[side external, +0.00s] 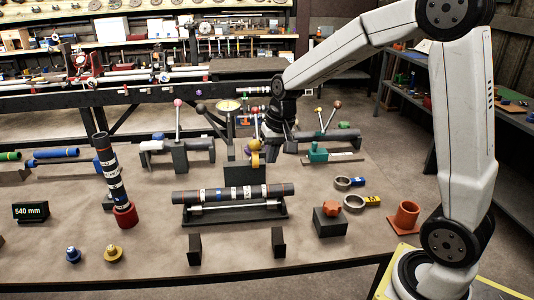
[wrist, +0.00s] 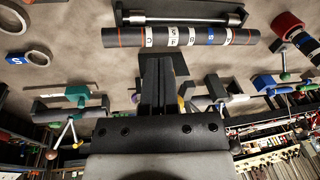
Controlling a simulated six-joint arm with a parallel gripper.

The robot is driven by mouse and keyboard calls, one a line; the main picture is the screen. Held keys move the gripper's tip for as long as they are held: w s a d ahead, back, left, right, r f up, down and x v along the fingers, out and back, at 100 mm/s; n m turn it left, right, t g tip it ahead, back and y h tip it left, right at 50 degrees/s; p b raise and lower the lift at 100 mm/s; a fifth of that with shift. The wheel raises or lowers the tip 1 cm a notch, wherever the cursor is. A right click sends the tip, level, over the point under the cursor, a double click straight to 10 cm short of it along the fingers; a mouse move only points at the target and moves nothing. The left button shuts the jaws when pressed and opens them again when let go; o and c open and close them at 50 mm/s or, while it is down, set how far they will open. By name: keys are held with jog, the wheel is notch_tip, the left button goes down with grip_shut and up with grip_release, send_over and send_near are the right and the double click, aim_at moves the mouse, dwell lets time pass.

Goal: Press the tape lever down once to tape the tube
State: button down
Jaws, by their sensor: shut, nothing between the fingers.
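A dark tube (side external: 222,195) with white and blue bands and orange end rings lies level in a black cradle (side external: 240,215); the tube also shows at the top of the wrist view (wrist: 185,37). Behind it stands a black block (side external: 236,174) with a yellow roll (side external: 255,160) above it. A black-knobbed lever (side external: 213,122) slants up behind, near a pale round dial (side external: 228,105); I cannot tell for sure that it is the tape lever. My gripper (wrist: 158,62) is shut and empty, pointing toward the black block. In the side view its tips are partly hidden behind the roll area.
A pink-knobbed lever (side external: 178,118) stands on a grey fixture at left. A teal clamp (side external: 317,153) is to the right. A banded tube (side external: 112,175) leans upright in a red cup (side external: 126,215). A black box with an orange knob (side external: 329,208) and an orange cup (side external: 404,215) stand at right.

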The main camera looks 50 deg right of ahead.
jog(key=w+d+r+m+y, duration=0.2)
jog(key=w+d+r+m, duration=0.4)
jog(key=d+r, duration=0.6)
jog(key=shift+w+d+r+m, duration=0.35)
jog(key=shift+w+d, duration=0.25)
jog(key=shift+w, duration=0.3)
jog(key=shift+f, duration=0.1)
send_near(254, 153)
notch_tip(254, 153, down, 3)
jog(key=w+d, duration=0.2)
jog(key=shift+s+a+f, duration=0.25)
jog(key=shift+a+f, duration=0.1)
jog(key=shift+a, duration=0.35)
jog(key=shift+s+a+f, duration=0.1)
jog(key=shift+s, duration=0.05)
